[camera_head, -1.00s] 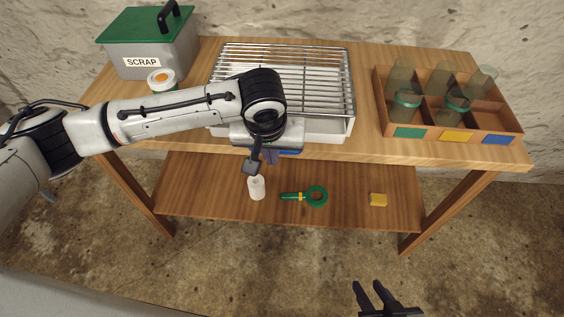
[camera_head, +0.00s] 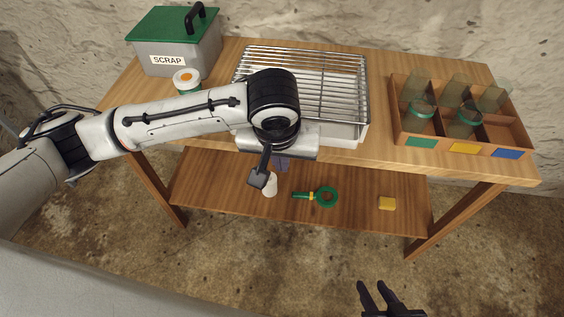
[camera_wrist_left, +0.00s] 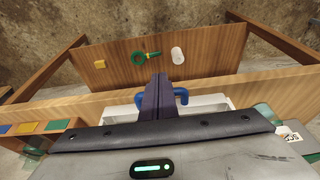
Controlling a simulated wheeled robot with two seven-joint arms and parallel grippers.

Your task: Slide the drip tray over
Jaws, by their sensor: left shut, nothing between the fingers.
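The white drip tray (camera_head: 352,133) sits on the wooden table under a wire rack (camera_head: 310,68). In the left wrist view the tray's pale front (camera_wrist_left: 212,101) shows with a blue handle (camera_wrist_left: 182,96) on it. My left gripper (camera_head: 281,164) is at the tray's front edge, pointing down. In the left wrist view its dark fingers (camera_wrist_left: 160,84) are shut together and empty, right beside the handle and partly covering it. I cannot tell whether they touch it. In the head view my arm hides the handle and the tray's left front. My right gripper (camera_head: 376,287) is open and empty, low in front of the table.
A divided wooden box (camera_head: 400,125) with jars stands at the right. The lower shelf (camera_head: 235,205) holds a white roll (camera_head: 270,186), a green ring tool (camera_head: 322,197) and a yellow block (camera_head: 386,203).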

